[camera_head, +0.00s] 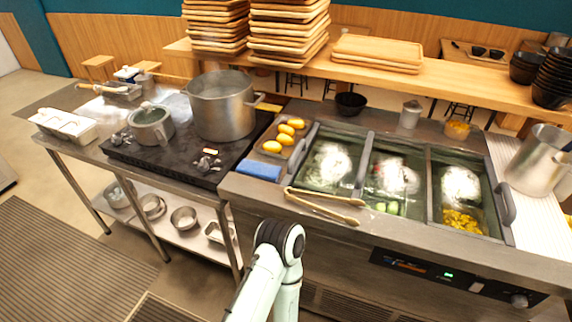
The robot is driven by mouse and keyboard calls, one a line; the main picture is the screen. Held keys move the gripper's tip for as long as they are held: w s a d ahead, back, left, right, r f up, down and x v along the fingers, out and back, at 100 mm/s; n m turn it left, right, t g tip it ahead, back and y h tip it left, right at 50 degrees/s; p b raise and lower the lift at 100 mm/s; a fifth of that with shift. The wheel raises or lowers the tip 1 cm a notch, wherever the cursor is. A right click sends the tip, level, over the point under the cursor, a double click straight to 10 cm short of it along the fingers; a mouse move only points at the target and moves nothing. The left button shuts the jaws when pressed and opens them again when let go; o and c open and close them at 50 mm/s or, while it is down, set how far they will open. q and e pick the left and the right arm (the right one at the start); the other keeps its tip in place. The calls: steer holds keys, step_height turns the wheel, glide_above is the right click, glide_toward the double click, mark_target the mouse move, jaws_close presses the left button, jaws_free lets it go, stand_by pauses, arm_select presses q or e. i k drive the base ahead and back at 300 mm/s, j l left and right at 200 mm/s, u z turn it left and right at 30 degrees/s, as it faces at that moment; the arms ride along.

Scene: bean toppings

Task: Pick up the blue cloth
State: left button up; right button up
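The blue cloth (258,171) lies on the front left part of the steel counter, just in front of a small tray (272,155) holding yellow pieces. It looks like a small folded block and nothing covers it. One of my arms reaches up from the bottom centre, and its dark round joint is in front of the counter, below and apart from the cloth. No gripper fingers show in this view, so I cannot see either gripper.
A large steel pot (221,106) and a smaller pot (151,125) stand on the black stove (185,155) at left. Stacked wooden trays (288,30) are on the back shelf.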

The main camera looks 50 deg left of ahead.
mark_target(271, 173)
steer(key=k+j+z, duration=0.2)
steer(key=j, duration=0.15)
steer(key=j+z, duration=0.2)
steer(key=j, duration=0.15)
steer(key=k+j+z, duration=0.3)
steer(key=j, duration=0.25)
steer(key=k+j, duration=0.25)
steer(key=k+j+z, duration=0.15)
steer(key=j, duration=0.25)
steer(key=k+j, duration=0.7)
steer(key=j, duration=0.2)
